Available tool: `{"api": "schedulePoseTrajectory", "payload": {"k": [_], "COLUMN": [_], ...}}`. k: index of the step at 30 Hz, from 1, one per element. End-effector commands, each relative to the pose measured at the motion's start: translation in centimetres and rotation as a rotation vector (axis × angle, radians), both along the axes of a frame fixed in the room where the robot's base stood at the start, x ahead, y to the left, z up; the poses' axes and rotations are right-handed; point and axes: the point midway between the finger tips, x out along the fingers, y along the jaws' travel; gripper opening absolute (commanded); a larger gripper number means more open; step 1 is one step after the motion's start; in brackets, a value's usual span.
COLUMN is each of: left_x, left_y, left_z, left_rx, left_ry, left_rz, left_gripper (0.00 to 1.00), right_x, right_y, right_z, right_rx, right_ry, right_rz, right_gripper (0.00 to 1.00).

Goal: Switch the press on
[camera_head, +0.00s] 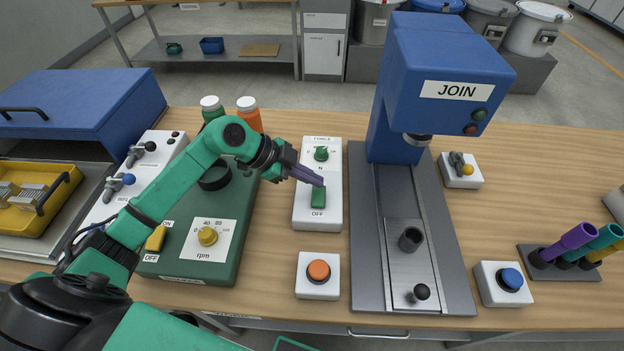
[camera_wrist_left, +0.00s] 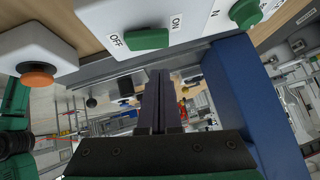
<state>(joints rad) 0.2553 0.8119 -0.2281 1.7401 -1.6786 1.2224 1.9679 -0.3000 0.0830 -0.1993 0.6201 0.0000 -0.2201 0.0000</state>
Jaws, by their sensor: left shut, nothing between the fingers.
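The blue press (camera_head: 440,60) labelled JOIN stands on a grey base at the right of centre in the head view. Beside it lies a white control box (camera_head: 303,215) with a green FORCE knob (camera_head: 321,153) and a green rocker switch (camera_head: 318,198) marked OFF at its near end. My left gripper (camera_head: 321,183) is shut and empty, its tips over the far end of the rocker; contact is unclear. In the left wrist view, the shut fingers (camera_wrist_left: 160,80) point past the rocker (camera_wrist_left: 147,39), with ON and OFF readable beside it. My right gripper is out of view.
A green rpm machine (camera_head: 190,275) lies under my left arm. Two bottles (camera_head: 248,112) stand behind. Bare wood shows right of the press.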

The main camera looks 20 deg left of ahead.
Motion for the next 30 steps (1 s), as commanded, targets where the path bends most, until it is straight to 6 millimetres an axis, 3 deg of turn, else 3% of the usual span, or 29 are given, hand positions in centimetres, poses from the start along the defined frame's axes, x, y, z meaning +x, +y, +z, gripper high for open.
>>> {"api": "schedulePoseTrajectory", "payload": {"k": [3,7,30], "left_x": [0.3,0.5,0.5], "left_y": [0.2,0.3,0.4], "left_z": [-1.9,-3.0,-3.7], "left_rx": [0.0,0.001,0.003], "left_ry": [0.006,0.003,0.014], "left_rz": [0.003,0.002,0.0], "left_gripper": [0.0,0.0,0.0], "right_x": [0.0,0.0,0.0], "right_y": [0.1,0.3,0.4], "right_z": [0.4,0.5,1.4], "right_rx": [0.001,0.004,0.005], "right_ry": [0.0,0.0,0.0], "right_rz": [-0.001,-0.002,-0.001], "right_gripper": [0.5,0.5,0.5]}}
